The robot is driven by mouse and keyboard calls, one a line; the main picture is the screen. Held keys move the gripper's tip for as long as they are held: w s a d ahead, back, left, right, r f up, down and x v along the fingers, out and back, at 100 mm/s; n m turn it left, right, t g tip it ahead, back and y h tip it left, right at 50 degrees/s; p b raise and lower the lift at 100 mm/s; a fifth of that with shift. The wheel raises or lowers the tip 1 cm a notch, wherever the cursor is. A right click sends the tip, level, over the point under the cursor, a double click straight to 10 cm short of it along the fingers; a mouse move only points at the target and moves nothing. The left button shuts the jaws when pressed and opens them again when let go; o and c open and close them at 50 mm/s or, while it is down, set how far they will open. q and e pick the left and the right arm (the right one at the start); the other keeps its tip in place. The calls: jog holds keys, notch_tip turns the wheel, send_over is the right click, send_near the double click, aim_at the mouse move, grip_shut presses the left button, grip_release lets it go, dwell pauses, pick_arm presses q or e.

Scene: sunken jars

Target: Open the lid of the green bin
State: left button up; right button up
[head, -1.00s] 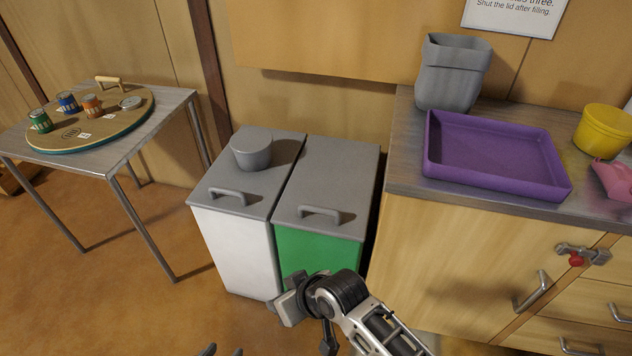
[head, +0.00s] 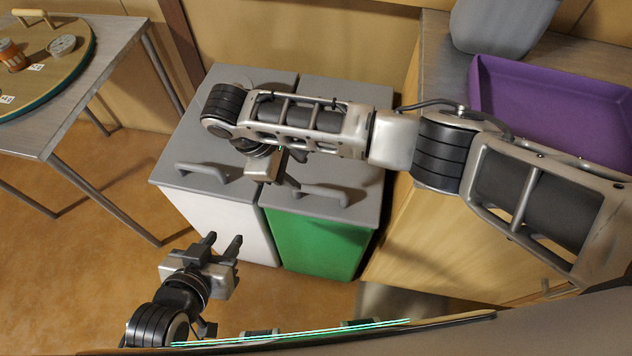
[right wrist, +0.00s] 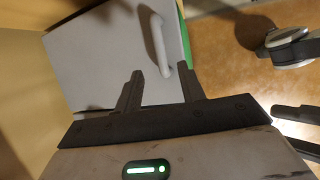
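The green bin (head: 315,245) stands to the right of a white bin, and its grey lid (head: 358,180) is shut. The lid's grey handle (head: 322,196) is near the front edge. My right gripper (head: 293,170) is above the front left part of this lid, close to the handle. In the right wrist view my right gripper (right wrist: 163,82) is open, with the handle (right wrist: 158,45) just beyond and between its fingertips; I cannot tell whether they touch. My left gripper (head: 224,246) is open and empty, low in front of the white bin.
A counter with a purple tray (head: 560,110) and a grey container (head: 500,22) is at right. A table (head: 115,75) with a round board stands left. Floor between is clear.

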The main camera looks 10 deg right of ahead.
aim_at(320, 189)
jog(key=x, duration=1)
jog(key=shift+w+f+b, duration=0.1)
jog(key=shift+f+b, duration=0.1)
jog(key=shift+b, duration=0.2)
jog(key=shift+r, duration=0.1)
grip_shut()
